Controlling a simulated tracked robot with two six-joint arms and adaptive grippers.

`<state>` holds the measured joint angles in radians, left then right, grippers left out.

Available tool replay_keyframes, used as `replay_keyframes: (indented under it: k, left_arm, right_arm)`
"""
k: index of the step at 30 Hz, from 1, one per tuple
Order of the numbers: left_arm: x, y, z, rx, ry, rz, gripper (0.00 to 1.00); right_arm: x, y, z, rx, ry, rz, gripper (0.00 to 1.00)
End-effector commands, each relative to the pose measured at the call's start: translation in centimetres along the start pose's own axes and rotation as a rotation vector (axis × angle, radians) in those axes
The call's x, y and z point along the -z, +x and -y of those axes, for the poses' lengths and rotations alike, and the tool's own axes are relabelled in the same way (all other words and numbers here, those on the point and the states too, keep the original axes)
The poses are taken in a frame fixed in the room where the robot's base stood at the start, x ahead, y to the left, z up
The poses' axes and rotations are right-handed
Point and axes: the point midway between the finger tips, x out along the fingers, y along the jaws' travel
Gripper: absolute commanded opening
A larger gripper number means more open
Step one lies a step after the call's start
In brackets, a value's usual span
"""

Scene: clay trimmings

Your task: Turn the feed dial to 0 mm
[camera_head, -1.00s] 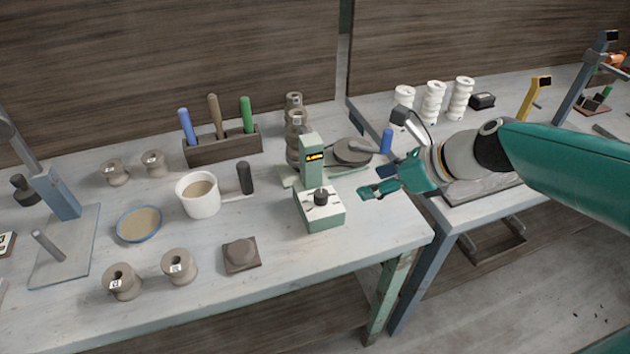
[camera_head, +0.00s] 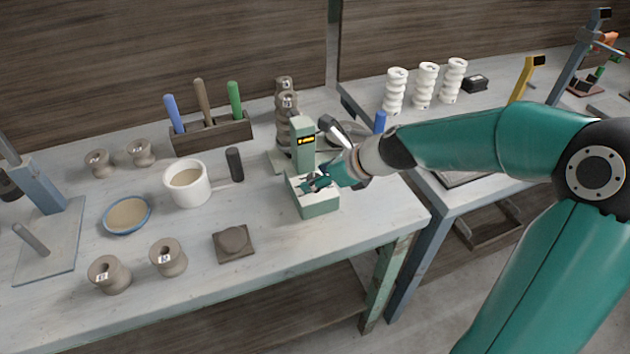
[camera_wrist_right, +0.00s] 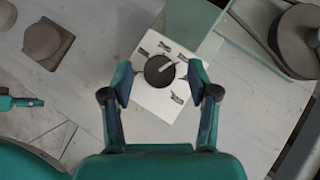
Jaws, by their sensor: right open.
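The feed dial (camera_wrist_right: 159,71) is a round dark knob with a pale pointer line, aimed to the upper right in the right wrist view. It sits on a white plate (camera_wrist_right: 152,102) with several small dark marks, too small to read. My right gripper (camera_wrist_right: 161,84) is open, one finger on each side of the dial, with gaps visible. In the head view my right gripper (camera_head: 318,183) largely hides the dial on the pale green device (camera_head: 319,207). A teal part at the wrist view's left edge may be my left gripper.
A clay piece on a square board (camera_head: 234,243) lies left of the device.

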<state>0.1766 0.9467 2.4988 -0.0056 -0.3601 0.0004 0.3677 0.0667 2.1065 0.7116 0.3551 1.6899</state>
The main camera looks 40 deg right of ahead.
Motion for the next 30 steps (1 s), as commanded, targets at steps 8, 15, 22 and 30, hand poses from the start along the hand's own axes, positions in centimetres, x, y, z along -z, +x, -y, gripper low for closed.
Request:
replay_keyframes:
  k: [8, 15, 22, 30]
  left_arm:
    - [0.0, 0.42, 0.15, 0.0, 0.0, 0.0, 0.4]
    - [0.0, 0.4, 0.14, 0.0, 0.0, 0.0, 0.4]
    - [0.0, 0.4, 0.14, 0.0, 0.0, 0.0, 0.4]
    - [0.0, 0.38, 0.14, 0.0, 0.0, 0.0, 0.4]
  right_arm:
    - [0.03, 1.56, 0.02, 0.001, 0.001, 0.0, 0.6]
    - [0.03, 1.53, 0.04, 0.001, 0.001, 0.0, 0.56]
    - [0.05, 1.51, 0.05, 0.001, 0.001, 0.0, 0.18]
    - [0.05, 1.49, 0.08, -0.001, -0.002, 0.0, 0.0]
